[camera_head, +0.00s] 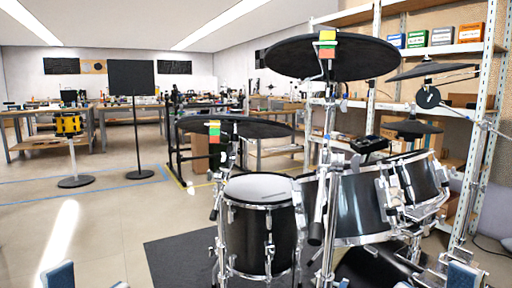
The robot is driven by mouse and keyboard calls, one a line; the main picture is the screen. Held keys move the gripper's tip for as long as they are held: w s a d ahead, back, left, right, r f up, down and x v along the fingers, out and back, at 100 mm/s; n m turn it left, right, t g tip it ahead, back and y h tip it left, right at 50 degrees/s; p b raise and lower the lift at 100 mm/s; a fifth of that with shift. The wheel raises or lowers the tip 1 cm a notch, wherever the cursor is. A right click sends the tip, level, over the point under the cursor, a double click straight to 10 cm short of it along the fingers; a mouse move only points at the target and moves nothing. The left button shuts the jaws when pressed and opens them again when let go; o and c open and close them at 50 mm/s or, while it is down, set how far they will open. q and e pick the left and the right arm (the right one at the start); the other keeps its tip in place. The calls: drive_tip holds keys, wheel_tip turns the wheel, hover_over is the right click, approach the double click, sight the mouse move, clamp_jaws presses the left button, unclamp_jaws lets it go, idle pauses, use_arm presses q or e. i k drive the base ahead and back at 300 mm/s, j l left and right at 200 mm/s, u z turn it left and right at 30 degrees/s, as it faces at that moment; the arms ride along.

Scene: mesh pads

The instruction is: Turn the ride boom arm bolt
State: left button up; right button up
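A black drum kit stands at centre right. A large dark cymbal (370,60) sits high on a chrome stand (329,190), with a yellow, green and orange marker (327,44) at it. A lower dark cymbal (262,128) at the left has a similar marker (214,131). I cannot tell which is the ride, and its boom arm bolt is too small to pick out. Blue and grey parts of my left gripper (90,281) and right gripper (432,281) show at the bottom edge, well below the cymbals. They are cut off, so their opening cannot be judged.
A floor drum (256,230), mounted drums (362,207) and chrome stands crowd the centre right. A dark mat (180,262) lies under the kit. Shelving (400,105) stands behind.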

sight(226, 171)
drive_tip(key=i+j, duration=0.25)
drive_tip(key=j, duration=0.2)
drive_tip(key=i+j+u, duration=0.1)
drive_tip(key=i+j, duration=0.15)
drive_tip(key=j, duration=0.2)
drive_tip(key=i+j, duration=0.25)
drive_tip(key=j, duration=0.15)
drive_tip(key=i+j+u, duration=0.1)
drive_tip(key=i+j, duration=0.15)
drive_tip(key=j, duration=0.15)
